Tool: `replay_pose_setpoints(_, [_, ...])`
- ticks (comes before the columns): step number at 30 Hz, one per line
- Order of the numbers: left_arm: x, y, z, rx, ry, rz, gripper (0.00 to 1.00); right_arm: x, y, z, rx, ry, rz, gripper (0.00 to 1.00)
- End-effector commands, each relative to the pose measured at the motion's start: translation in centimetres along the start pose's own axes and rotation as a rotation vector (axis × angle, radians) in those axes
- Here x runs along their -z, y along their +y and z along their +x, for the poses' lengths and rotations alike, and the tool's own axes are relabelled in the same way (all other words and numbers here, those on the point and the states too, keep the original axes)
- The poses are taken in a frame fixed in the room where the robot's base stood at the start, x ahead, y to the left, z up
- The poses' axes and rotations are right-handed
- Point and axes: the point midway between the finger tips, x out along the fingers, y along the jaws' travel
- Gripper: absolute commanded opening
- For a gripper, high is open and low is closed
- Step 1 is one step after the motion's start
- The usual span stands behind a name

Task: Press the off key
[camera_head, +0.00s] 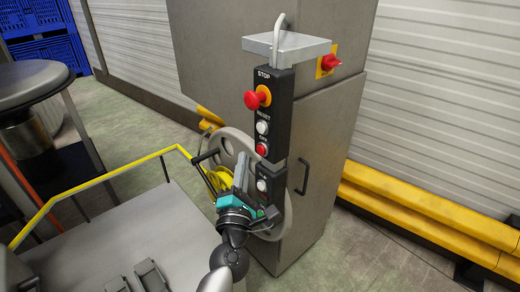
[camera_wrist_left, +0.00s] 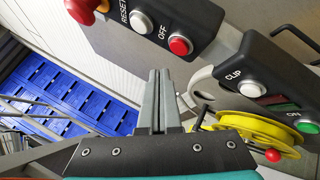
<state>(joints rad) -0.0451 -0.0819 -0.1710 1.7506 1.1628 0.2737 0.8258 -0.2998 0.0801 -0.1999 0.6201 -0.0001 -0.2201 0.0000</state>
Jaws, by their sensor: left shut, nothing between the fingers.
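The off key is a round red button (camera_head: 262,149) on a black control box (camera_head: 278,110), below a white RESET button (camera_head: 262,127). In the left wrist view the off key (camera_wrist_left: 180,45) shows beside its OFF label, unobstructed. My left gripper (camera_head: 241,162) is shut and empty, its fingers pointing up, below and left of the off key in the head view. In the left wrist view the closed fingertips (camera_wrist_left: 159,73) lie just below the off key in the picture, apparently apart from it. My right gripper is not in view.
A red stop knob (camera_head: 257,99) juts out above. A lower box carries a white CLIP button (camera_wrist_left: 253,88) and a green ON button (camera_wrist_left: 307,125). A yellow reel (camera_wrist_left: 255,130) and grey wheel sit close by. A yellow railing (camera_head: 100,180) stands left.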

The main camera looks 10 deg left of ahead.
Motion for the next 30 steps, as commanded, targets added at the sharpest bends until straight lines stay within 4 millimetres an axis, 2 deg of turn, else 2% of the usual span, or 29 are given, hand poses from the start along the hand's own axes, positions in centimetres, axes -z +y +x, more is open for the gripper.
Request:
replay_pose_setpoints(10, [1.5, 1.5, -2.0, 0.000, 0.000, 0.001, 0.00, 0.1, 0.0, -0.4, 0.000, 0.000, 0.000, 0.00])
replay_pose_setpoints(30, [1.7, 1.2, -2.2, 0.007, 0.000, 0.009, 0.00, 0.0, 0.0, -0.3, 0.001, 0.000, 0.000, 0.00])
